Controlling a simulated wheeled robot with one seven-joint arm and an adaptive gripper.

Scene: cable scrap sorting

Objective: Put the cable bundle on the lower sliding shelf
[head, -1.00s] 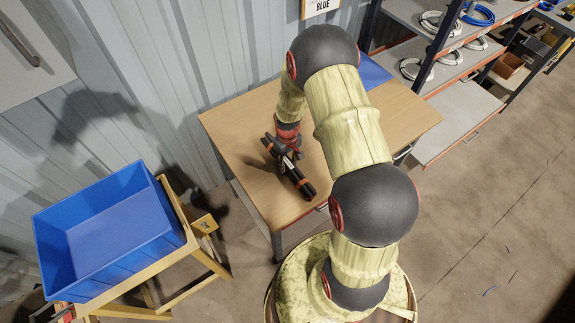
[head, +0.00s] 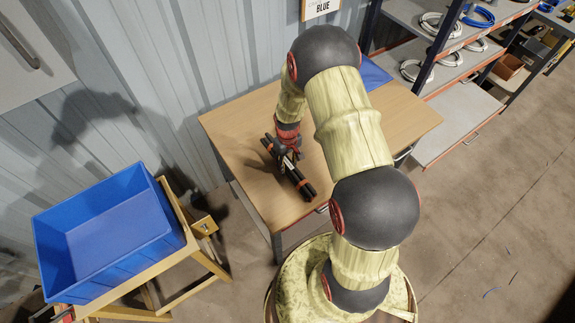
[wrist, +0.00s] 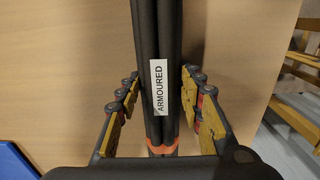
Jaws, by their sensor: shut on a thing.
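The cable bundle (head: 302,184) is a set of black lengths with orange ties. In the wrist view the bundle (wrist: 172,30) carries a white label reading "ARMOURED". My gripper (head: 287,150) is shut on it, with a finger on each side in the wrist view (wrist: 160,80). The bundle is over the left part of the wooden table (head: 235,125); I cannot tell whether it touches the top. The lower sliding shelf (head: 458,122) is a grey board with an orange edge, pulled out of the rack at the right, and its visible part is bare.
A blue bin (head: 110,225) stands empty on a wooden stand at the left. A blue flat item (head: 374,73) lies at the table's back right. Rack shelves above the sliding shelf hold white cable coils (head: 440,24) and a blue coil (head: 478,14). Floor at the right is mostly clear.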

